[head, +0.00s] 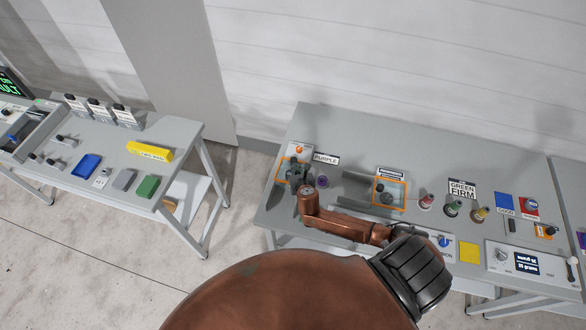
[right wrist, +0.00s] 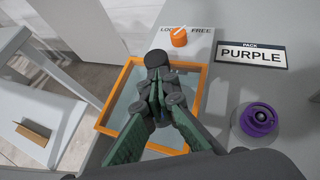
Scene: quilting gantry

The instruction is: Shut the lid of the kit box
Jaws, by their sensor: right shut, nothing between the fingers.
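No box is clearly marked as the kit box. An orange-framed, pale see-through panel (right wrist: 118,97) lies at the table's left end in the right wrist view; whether it is a lid is unclear. Its frame partly shows in the head view (head: 297,149). A second orange frame (head: 404,196) is at mid-table beside a grey trough-like piece (head: 355,190), with dark round items within it. My right gripper (head: 294,172) is shut and empty over the left frame; in the wrist view its fingers (right wrist: 157,88) meet and hide part of the panel. My left gripper is out of view.
A purple spool (right wrist: 258,120) and a PURPLE sign (right wrist: 251,54) stand right of the gripper. An orange knob (right wrist: 179,37) sits behind the panel. A gap separates the left table (head: 190,135).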

